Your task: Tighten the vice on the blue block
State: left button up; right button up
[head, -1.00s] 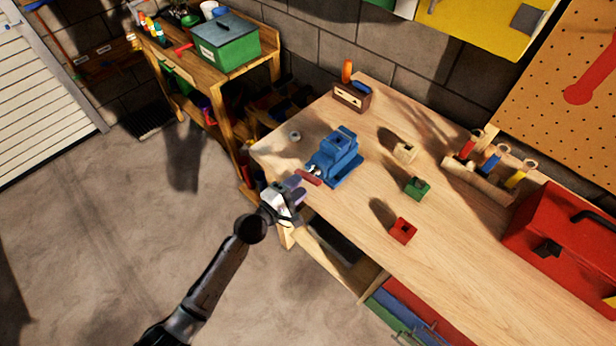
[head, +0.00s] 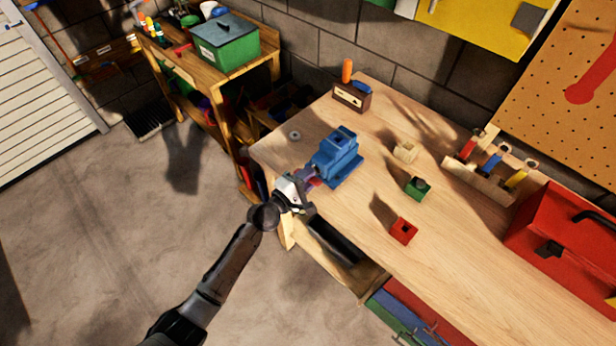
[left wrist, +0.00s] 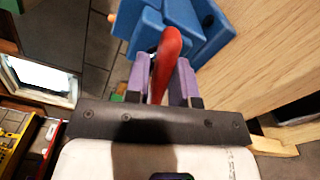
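The blue vice (head: 338,168) stands near the left end of the workbench. A blue block with a dark hole in its top (head: 344,133) appears to sit in its jaws; their similar colours make the contact hard to judge. My left gripper (head: 311,178) is at the front of the vice, at its red handle. In the left wrist view the red handle (left wrist: 166,58) lies between the purple fingers of the gripper (left wrist: 160,80), which look apart, and the blue vice body (left wrist: 205,40) is beyond. My right gripper is out of view.
On the workbench (head: 330,220) are a wooden block (head: 405,150), a green block (head: 417,188) and a red block (head: 403,230). A red toolbox (head: 565,240) and a tool rack (head: 480,180) stand at right. A small wooden box (head: 351,97) is behind the vice.

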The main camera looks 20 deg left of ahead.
pick_arm(q)
grip_shut()
jog(key=shift+m+b, duration=0.35)
jog(key=shift+m, duration=0.85)
jog(key=m, duration=0.2)
jog(key=shift+w+m, duration=0.1)
jog(key=shift+m, duration=0.3)
jog(key=m, duration=0.3)
jog(key=shift+m, duration=0.3)
jog(key=m, duration=0.3)
jog(key=shift+m, duration=0.3)
jog(key=shift+r, duration=0.1)
